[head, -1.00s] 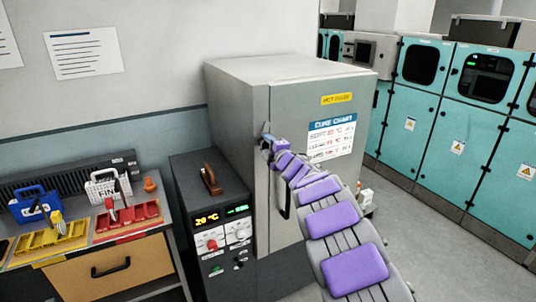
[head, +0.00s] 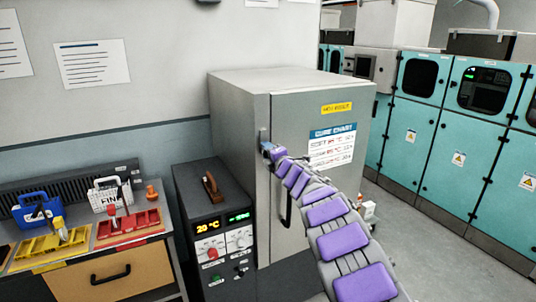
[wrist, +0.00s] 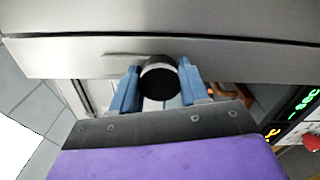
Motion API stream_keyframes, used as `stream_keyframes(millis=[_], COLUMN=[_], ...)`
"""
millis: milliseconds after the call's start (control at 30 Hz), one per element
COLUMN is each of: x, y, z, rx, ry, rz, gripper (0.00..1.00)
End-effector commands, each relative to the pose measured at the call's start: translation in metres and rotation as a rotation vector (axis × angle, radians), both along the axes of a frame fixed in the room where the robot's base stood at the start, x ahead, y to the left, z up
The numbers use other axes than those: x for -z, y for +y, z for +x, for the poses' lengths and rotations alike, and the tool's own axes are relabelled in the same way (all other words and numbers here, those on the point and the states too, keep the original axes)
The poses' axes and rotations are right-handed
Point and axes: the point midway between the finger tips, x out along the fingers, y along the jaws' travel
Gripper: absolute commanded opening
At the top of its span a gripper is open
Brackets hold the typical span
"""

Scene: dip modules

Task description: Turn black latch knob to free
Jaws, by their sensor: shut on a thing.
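The black latch knob (wrist: 159,80) is round and sits on the front of the grey oven cabinet (head: 240,120), near the left edge of its door (head: 335,185). In the wrist view my gripper (wrist: 157,88) has its two blue fingers on either side of the knob, shut on it. In the head view my gripper (head: 268,149) is at the upper left of the door, and the knob is hidden behind it. The door looks closed. A black vertical handle (head: 286,208) is below my gripper.
A control box (head: 222,240) with lit displays and a brown handle (head: 210,184) stands left of the cabinet. A workbench with a yellow tray (head: 40,250) and a red tray (head: 130,227) is further left. Teal cabinets (head: 440,145) line the right, with open floor before them.

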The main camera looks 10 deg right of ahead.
Motion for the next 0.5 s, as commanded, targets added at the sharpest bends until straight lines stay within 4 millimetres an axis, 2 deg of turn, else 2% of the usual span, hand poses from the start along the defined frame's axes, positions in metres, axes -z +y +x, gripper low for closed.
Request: stream_keyframes(millis=[133,167,400,500], x=[0.0038,0.0038,0.0017,0.001], y=[-0.0011,-0.0011,-0.0008,-0.0007], z=[0.0003,0.0003,-0.0008,-0.0012], rx=[0.002,0.002,0.002,0.001], ry=[0.006,0.007,0.003,0.002], rz=[-0.001,-0.001,0.0,0.0], gripper=[0.0,0.47,0.69,0.69])
